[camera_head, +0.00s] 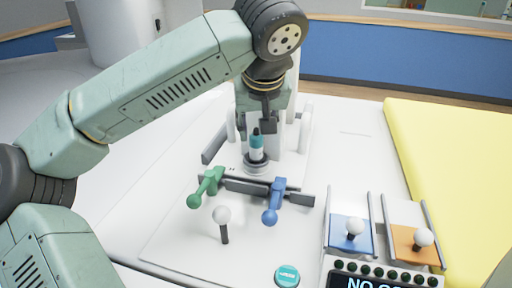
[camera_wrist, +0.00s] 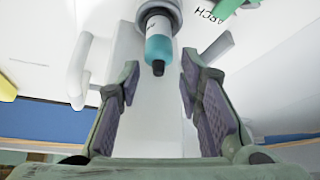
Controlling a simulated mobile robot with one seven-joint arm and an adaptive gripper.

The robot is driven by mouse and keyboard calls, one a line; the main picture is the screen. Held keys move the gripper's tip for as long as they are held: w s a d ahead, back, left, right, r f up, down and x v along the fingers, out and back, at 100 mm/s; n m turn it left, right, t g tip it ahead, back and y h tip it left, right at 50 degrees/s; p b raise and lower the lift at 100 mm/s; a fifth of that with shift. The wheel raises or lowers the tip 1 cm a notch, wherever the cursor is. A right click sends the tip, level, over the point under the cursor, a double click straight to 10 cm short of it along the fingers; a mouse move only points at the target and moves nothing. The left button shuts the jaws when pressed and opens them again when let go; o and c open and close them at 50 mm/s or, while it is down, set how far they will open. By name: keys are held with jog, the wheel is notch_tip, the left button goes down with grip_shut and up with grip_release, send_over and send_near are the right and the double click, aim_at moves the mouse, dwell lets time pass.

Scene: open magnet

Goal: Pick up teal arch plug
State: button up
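The teal arch plug (camera_head: 256,147) is a small cylinder with a teal upper part, a white labelled body and a dark tip. It stands upright in a grey round socket (camera_head: 257,167) in the head view. In the wrist view the plug (camera_wrist: 159,45) is at the top centre, its dark tip pointing towards my gripper. My gripper (camera_wrist: 158,78) is open, with one padded finger on each side and a gap between them. The plug's tip is near the fingertips, and I see no contact. In the head view my gripper (camera_head: 268,112) is just above and behind the plug.
A green lever (camera_head: 207,186) and a blue lever (camera_head: 274,200) flank the socket's front. A white-knobbed stick (camera_head: 223,220) and teal button (camera_head: 287,275) are nearer. Blue (camera_head: 350,238) and orange (camera_head: 412,243) slider panels are right. White posts (camera_head: 305,128) stand close to the plug.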

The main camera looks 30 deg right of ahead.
aim_at(257, 131)
jog(key=shift+x, duration=1.85)
jog(key=shift+c, duration=0.5)
grip_shut()
